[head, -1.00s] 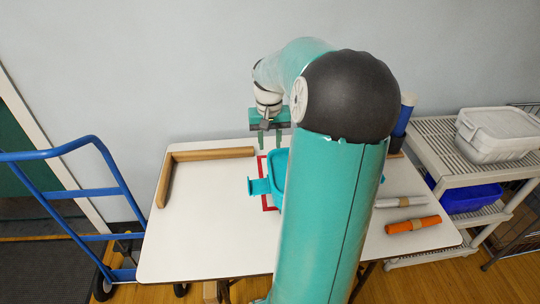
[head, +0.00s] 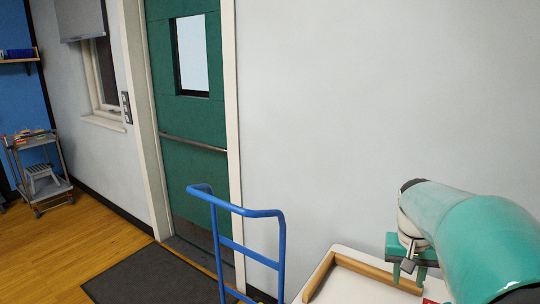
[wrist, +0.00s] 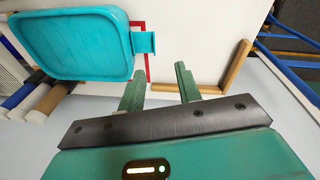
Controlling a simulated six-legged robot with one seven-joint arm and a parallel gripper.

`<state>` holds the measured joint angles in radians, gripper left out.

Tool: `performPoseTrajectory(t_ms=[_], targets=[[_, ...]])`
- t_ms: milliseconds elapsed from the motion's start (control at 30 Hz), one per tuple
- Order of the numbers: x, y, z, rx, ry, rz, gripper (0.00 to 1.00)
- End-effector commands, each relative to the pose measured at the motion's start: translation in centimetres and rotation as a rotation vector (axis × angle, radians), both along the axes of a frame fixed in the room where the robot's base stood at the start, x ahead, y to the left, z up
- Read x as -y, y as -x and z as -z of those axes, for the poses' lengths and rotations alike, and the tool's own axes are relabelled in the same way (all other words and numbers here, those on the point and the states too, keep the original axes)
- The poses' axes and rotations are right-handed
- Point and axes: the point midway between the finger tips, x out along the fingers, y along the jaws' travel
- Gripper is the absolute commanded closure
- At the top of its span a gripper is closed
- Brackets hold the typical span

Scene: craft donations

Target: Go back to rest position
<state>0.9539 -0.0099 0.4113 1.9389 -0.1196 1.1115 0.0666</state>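My gripper (head: 408,271) shows at the lower right of the head view, above the back part of the white table (head: 345,290). In the wrist view my gripper (wrist: 160,84) has its two green fingers apart with nothing between them. A teal tray (wrist: 78,42) with a side handle lies on the table at the upper left of the wrist view, beyond the fingers and apart from them. Part of a red outline (wrist: 144,72) shows beside the tray.
A wooden corner strip (head: 375,270) runs along the table's back left; it also shows in the wrist view (wrist: 236,70). A blue hand truck (head: 233,246) stands left of the table. A green door (head: 190,130) and dark mat (head: 150,278) are further left.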

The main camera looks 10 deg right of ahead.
Motion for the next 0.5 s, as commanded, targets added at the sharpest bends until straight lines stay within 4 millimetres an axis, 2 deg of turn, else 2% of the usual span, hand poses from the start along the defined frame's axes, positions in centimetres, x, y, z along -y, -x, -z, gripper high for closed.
performPoseTrajectory(t_ms=[33,200,500], targets=[[-2.5,0.0,-0.7,0.015,0.023,-0.045,0.66],[-9.1,1.1,-2.1,0.078,0.074,-0.169,0.66],[-18.6,5.4,-3.0,0.238,0.087,-0.383,0.66]])
